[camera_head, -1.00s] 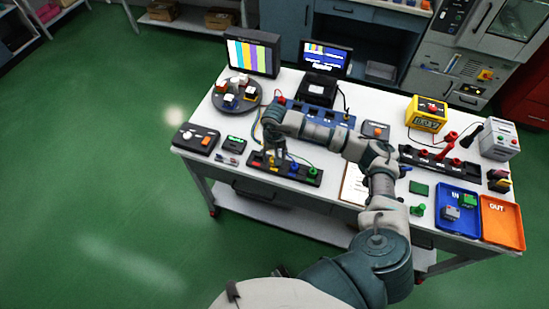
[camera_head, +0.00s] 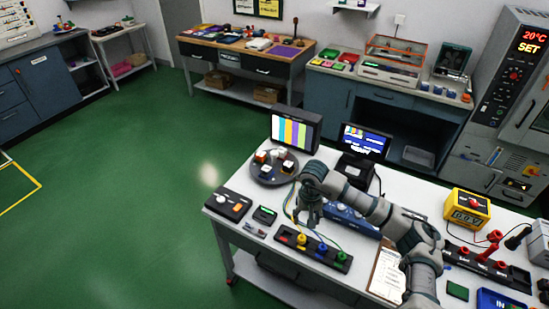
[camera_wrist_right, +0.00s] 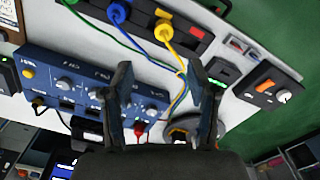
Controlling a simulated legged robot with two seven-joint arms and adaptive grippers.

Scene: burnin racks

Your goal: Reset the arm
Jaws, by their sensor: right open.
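My right gripper (camera_head: 308,219) hangs above the white table, over the area between the round dark tray and the black strip with coloured plugs. In the right wrist view its two dark fingers (camera_wrist_right: 163,105) stand apart with nothing between them. Below them are a blue panel with knobs (camera_wrist_right: 75,84) and loose blue, green and yellow cables (camera_wrist_right: 150,63). My right arm reaches across the table from the lower right in the head view. My left gripper does not show in any view.
The black plug strip (camera_head: 335,259) lies at the table's front edge. The round tray (camera_head: 263,175) holds small blocks. A striped monitor (camera_head: 296,130) and a second screen (camera_head: 366,142) stand behind. A yellow meter (camera_head: 467,207) stands at right. Green floor is free at left.

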